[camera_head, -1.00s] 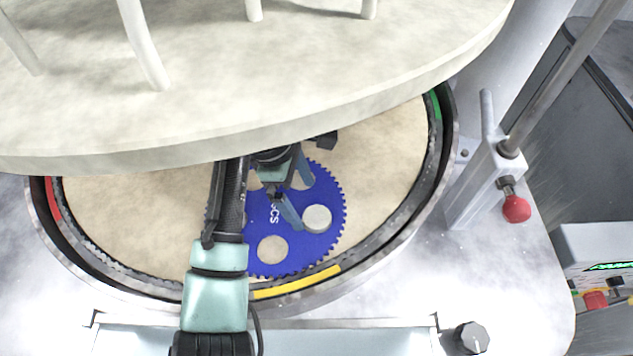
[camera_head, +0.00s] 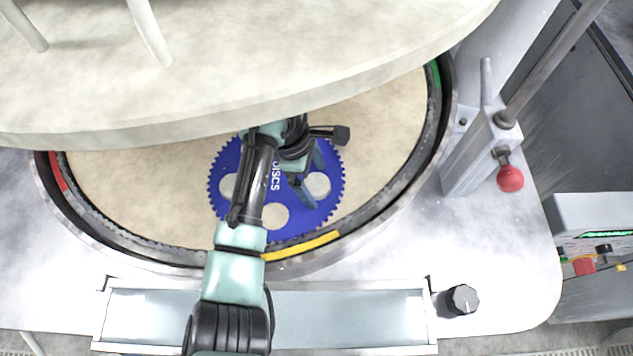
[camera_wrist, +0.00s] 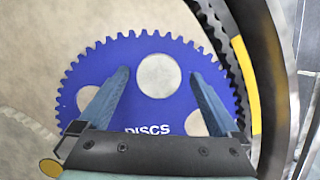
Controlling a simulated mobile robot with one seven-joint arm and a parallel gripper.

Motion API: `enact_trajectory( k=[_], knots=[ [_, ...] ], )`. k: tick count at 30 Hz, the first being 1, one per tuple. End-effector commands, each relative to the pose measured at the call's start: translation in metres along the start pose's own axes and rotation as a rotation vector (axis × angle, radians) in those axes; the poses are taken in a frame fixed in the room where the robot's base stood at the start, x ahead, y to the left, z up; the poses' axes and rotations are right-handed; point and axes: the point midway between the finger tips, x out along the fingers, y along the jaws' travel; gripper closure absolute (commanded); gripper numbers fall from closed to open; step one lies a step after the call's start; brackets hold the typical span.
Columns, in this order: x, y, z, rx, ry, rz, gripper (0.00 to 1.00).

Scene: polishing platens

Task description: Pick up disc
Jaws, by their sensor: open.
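A pale round disc (camera_head: 319,185) lies in the right-hand hole of a blue toothed carrier (camera_head: 297,222) marked "DISCS". The disc also shows in the wrist view (camera_wrist: 158,84) as a grey-white circle near the carrier's toothed edge. My gripper (camera_head: 315,183) is over the carrier, pointing down at the disc. In the wrist view my gripper (camera_wrist: 159,72) is open, with one finger on each side of the disc. I cannot tell how high the fingertips are above it. The carrier's other visible holes look beige. My arm covers part of the carrier.
The carrier lies on a beige lower platen (camera_head: 385,135) inside a dark toothed ring with a yellow mark (camera_head: 302,246). A large upper platen (camera_head: 240,75) overhangs the back. A post with a red knob (camera_head: 509,178) stands at right. The platen right of the carrier is clear.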

Motion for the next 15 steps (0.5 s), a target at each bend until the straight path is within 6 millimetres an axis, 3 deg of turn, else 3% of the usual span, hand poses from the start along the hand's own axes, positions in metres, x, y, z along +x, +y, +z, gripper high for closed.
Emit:
enact_trajectory(
  k=[2, 15],
  knots=[
    [0.0041, -0.002, -0.0001, -0.002, 0.0, -0.007, 0.1],
    [0.0058, -0.0021, 0.0, -0.001, 0.0, -0.007, 0.89]
  ],
)
